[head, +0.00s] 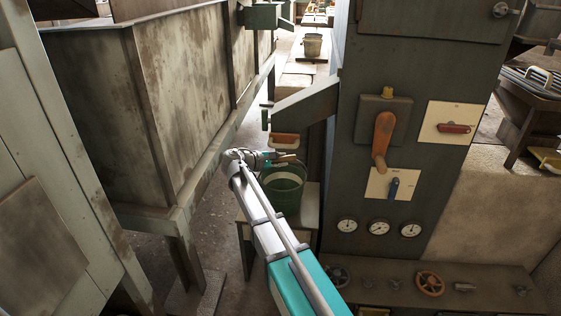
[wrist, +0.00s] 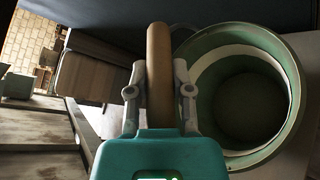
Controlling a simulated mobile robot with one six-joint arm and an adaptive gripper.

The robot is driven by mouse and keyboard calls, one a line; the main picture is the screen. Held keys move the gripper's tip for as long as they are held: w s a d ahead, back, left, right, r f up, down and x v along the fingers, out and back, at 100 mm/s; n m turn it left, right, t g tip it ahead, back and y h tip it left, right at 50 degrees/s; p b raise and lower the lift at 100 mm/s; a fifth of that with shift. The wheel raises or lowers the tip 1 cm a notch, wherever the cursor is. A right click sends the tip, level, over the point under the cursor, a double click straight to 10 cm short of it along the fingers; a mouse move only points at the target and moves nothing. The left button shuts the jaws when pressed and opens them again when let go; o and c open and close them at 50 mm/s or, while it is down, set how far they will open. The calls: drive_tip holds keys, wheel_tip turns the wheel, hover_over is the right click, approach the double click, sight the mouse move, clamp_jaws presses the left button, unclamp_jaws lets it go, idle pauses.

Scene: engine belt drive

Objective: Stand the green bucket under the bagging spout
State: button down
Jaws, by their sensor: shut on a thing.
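The green bucket (head: 286,196) is upright at a small grey stand (head: 309,215) beside the dark cabinet. I cannot tell whether its base touches the stand. In the wrist view the open bucket (wrist: 290,95) is at the right, with a pale band inside. My gripper (head: 277,157) is at the bucket's far rim. In the wrist view my gripper (wrist: 160,92) is shut on a brown cylindrical grip (wrist: 160,50), which looks like the bucket's handle. A sloped grey chute (head: 305,102) juts from the cabinet, beyond and above the bucket; it may be the bagging spout.
A dark cabinet (head: 417,75) with levers and gauges stands right of the bucket. A large stained bin (head: 185,80) on legs lines the left side. A green-grey box (head: 262,16) hangs on it. A narrow aisle lies between.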

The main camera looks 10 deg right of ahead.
drive_tip(key=shift+f, duration=0.15)
drive_tip(key=c, duration=0.5)
unclamp_jaws()
drive_tip(key=shift+r, duration=0.25)
drive_tip(key=p+v, duration=0.3)
drive_tip(key=v, duration=0.9)
drive_tip(key=shift+s, duration=0.1)
drive_tip(key=shift+f, duration=0.1)
